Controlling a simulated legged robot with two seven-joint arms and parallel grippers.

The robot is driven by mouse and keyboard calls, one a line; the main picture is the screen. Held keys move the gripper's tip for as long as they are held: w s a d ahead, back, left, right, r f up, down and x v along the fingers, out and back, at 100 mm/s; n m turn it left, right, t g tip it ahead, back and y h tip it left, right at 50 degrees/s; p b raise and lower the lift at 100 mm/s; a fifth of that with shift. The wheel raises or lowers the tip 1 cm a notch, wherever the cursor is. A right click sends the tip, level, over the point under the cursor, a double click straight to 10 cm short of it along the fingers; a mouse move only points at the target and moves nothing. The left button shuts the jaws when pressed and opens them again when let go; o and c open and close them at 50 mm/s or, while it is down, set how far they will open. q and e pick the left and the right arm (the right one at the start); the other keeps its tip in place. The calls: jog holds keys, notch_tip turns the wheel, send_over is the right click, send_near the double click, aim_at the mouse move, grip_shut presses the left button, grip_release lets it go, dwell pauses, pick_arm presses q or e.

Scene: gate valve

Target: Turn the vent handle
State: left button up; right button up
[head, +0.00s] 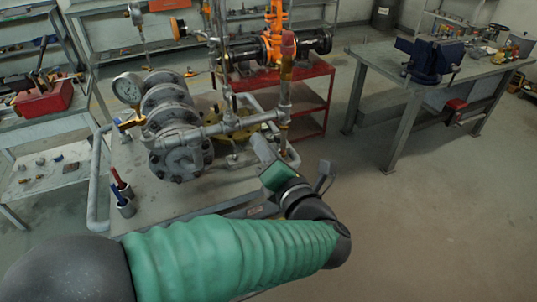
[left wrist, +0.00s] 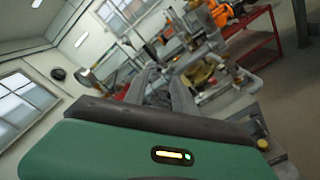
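A grey valve assembly (head: 180,130) with bolted flanges and a round gauge (head: 127,88) stands on a metal bench in the head view. I cannot tell which small part is the vent handle. My left gripper (head: 263,152) is just in front of the pipes, lower right of the flanges, and seems to hold nothing. Its fingers (left wrist: 162,82) point toward the assembly in the left wrist view; their gap is unclear. My right gripper is not in view.
A workbench with a blue vise (head: 428,60) is at the right. A red toolbox (head: 45,100) sits on the left table. Floor at the lower right is clear.

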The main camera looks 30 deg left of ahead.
pick_arm(q)
jog(key=shift+v, duration=0.8)
jog(key=shift+f, duration=0.1)
jog(key=shift+d+b, duration=0.1)
jog(key=shift+b, duration=0.4)
